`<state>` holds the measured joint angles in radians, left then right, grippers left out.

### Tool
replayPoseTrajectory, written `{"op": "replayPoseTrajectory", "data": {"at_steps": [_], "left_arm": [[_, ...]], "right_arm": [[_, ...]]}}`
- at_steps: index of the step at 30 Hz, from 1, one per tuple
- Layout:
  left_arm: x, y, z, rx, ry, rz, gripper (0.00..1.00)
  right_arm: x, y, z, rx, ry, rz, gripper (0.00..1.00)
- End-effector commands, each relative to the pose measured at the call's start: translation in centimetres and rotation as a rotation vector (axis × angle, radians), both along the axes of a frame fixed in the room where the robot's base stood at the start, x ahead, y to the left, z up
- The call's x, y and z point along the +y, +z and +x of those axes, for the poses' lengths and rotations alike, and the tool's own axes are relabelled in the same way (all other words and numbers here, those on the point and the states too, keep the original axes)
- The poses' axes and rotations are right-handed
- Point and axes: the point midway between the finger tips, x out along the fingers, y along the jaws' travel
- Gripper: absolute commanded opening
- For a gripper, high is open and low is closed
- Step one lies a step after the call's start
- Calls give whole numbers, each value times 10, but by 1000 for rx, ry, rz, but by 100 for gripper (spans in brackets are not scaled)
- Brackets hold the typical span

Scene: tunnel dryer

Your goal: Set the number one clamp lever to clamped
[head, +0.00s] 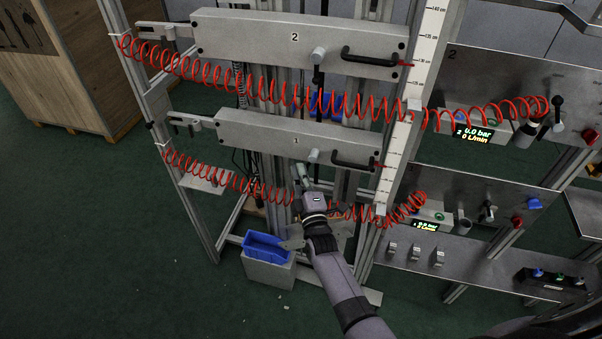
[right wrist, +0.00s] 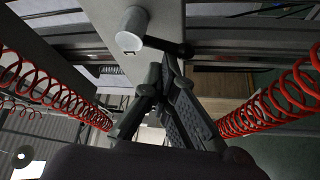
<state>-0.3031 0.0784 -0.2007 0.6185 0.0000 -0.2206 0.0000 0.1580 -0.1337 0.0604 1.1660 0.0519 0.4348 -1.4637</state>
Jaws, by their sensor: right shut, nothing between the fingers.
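The number one clamp is a pale round hub (head: 313,155) on the lower grey beam (head: 255,131), which is marked 1. In the right wrist view the hub (right wrist: 131,40) carries a black lever (right wrist: 165,45) that points to the right and ends in a dark knob. In the head view the lever is small and hangs below the hub, partly behind my gripper. My right gripper (head: 303,175) is just below the hub. Its fingers (right wrist: 167,68) are shut and empty, with the tips close to the lever; I cannot tell whether they touch it. My left gripper is not in view.
The upper beam (head: 295,38), marked 2, has its own hub with a lever hanging down. A black handle (head: 352,163) sits right of the hub. A blue bin (head: 268,247) stands below.

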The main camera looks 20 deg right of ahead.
Motion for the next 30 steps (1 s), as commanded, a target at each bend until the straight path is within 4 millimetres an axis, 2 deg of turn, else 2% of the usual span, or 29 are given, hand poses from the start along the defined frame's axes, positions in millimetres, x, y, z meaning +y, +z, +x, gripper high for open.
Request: {"op": "replayPoseTrajectory", "data": {"at_steps": [7, 30], "left_arm": [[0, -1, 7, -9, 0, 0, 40], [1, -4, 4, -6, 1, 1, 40]], "right_arm": [[-4, -5, -2, 6, -2, 3, 0], [-7, -7, -4, 4, -3, 3, 0]]}}
